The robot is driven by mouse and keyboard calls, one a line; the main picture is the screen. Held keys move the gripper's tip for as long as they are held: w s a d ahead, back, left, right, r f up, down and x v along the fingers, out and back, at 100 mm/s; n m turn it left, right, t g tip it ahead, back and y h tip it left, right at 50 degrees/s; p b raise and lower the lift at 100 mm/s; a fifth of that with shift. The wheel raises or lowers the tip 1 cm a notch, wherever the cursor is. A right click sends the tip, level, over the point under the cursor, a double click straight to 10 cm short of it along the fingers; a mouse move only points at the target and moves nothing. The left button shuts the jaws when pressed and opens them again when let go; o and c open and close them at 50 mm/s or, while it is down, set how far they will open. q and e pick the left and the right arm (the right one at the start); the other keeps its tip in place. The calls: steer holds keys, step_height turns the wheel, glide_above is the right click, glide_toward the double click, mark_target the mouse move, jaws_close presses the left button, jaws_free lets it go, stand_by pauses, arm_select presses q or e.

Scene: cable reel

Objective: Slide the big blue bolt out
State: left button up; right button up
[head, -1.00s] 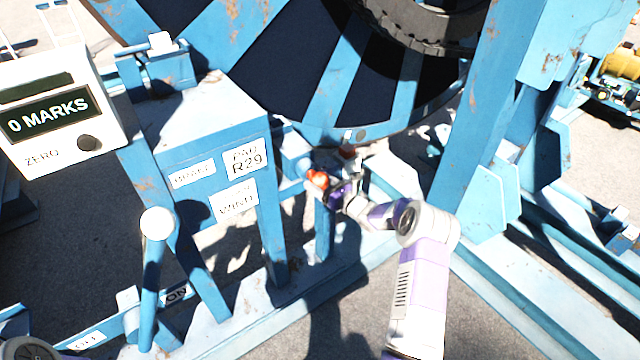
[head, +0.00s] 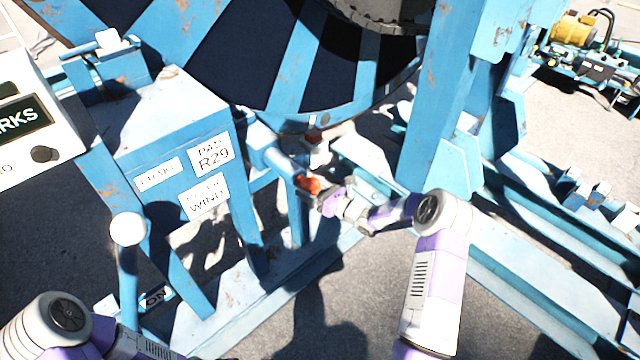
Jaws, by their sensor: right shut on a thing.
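The big blue bolt (head: 281,161) is a thick light-blue cylinder beside the labelled blue box, below the reel's rim. It has an orange-red end (head: 308,185) that faces my right arm. My right gripper (head: 316,193) is shut at this orange-red end; its fingers partly hide it. How far the bolt reaches behind the box frame cannot be told. My left arm shows at the lower left, but its gripper is out of the picture.
The big blue reel (head: 330,95) stands above the bolt. A blue upright (head: 440,100) stands right. Grey ground is open at the front.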

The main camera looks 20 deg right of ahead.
steer(key=shift+s+f, duration=0.1)
steer(key=shift+f, duration=0.1)
steer(key=o, duration=1.4)
steer(key=shift+s+d+r, duration=0.1)
steer(key=shift+s, duration=0.05)
steer(key=p+v, duration=0.1)
steer(key=v, duration=0.6)
steer(key=shift+s+d, duration=0.1)
steer(key=shift+s, duration=0.1)
